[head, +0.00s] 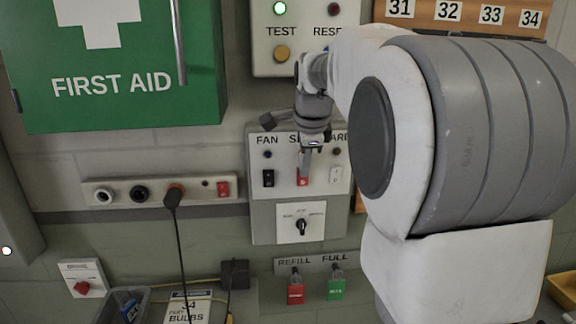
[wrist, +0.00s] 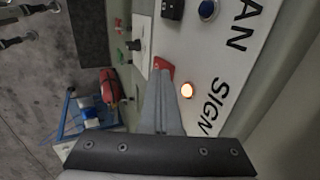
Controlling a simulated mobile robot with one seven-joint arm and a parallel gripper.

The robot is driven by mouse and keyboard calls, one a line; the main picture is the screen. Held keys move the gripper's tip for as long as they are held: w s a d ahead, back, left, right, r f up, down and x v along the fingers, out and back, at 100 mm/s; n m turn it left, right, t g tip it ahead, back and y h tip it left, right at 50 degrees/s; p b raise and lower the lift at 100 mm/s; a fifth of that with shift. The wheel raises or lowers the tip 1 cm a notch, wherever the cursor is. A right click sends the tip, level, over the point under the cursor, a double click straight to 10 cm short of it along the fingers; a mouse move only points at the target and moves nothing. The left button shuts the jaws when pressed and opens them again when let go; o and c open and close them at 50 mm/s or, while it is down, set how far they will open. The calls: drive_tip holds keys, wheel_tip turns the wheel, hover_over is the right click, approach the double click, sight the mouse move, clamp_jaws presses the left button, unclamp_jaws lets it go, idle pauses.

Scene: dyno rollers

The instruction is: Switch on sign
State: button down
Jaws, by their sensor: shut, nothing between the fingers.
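The switch panel (head: 257,202) is on the wall, with the labels FAN, a partly covered SIGN, and a partly covered third label. The red sign switch (head: 303,181) is in the middle; it also shows in the wrist view (wrist: 167,67). The sign lamp (wrist: 187,90) glows orange-white beside the SIGN lettering in the wrist view; my gripper hides it in the head view. My gripper (head: 304,171) is shut and empty, its fingertips at the red switch. In the wrist view the fingers (wrist: 160,80) overlap part of the switch; I cannot tell whether they touch it.
A black fan switch (head: 268,178) and a white switch (head: 336,178) flank the red one closely. A rotary knob (head: 301,227) sits below. A socket strip (head: 120,193) with a plugged cable is at left, and a first aid box (head: 110,107) juts out above it.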

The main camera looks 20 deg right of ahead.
drive_tip(key=shift+r, duration=0.1)
drive_tip(key=shift+r+p, duration=0.7)
drive_tip(key=shift+r, duration=0.05)
drive_tip(key=shift+s, duration=0.1)
